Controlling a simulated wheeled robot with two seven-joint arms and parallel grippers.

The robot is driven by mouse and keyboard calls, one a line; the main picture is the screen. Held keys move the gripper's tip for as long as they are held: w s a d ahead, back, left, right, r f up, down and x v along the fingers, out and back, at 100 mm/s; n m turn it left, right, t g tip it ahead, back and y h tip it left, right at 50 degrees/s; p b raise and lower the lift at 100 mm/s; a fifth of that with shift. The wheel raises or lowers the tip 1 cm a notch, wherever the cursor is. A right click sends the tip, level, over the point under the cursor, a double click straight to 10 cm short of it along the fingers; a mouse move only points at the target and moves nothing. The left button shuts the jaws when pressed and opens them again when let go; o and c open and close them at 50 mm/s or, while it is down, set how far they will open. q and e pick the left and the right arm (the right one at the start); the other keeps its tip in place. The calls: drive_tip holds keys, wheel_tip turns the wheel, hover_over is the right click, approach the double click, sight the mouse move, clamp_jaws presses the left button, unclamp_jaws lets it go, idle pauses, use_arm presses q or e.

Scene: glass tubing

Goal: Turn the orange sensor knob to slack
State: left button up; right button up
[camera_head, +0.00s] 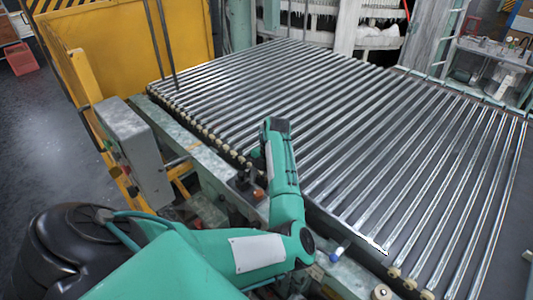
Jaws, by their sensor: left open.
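A small orange knob (258,194) shows on the side rail of the roller table, at the lower end of a small dark fitting (243,180). Its turn position is too small to read. My left arm reaches in from the lower left, and its green forearm passes just right of the knob. My left gripper (275,125) is at the far end of that forearm, over the edge of the rollers, beyond and apart from the knob. It is open, and nothing shows in it; its fingers are small and hard to make out. My right gripper is not in view.
The roller table (350,135) with glass tubes fills the middle and right. A grey control box (133,152) stands at the left by a yellow frame (82,75). A blue-and-white knob (337,254) sits on the near rail. Open floor (50,130) lies far left.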

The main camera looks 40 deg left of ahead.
use_arm(q)
drive_tip(key=b+v, duration=0.1)
drive_tip(key=v, duration=0.9)
drive_tip(key=shift+w+r, duration=0.2)
drive_tip(key=shift+r, duration=0.1)
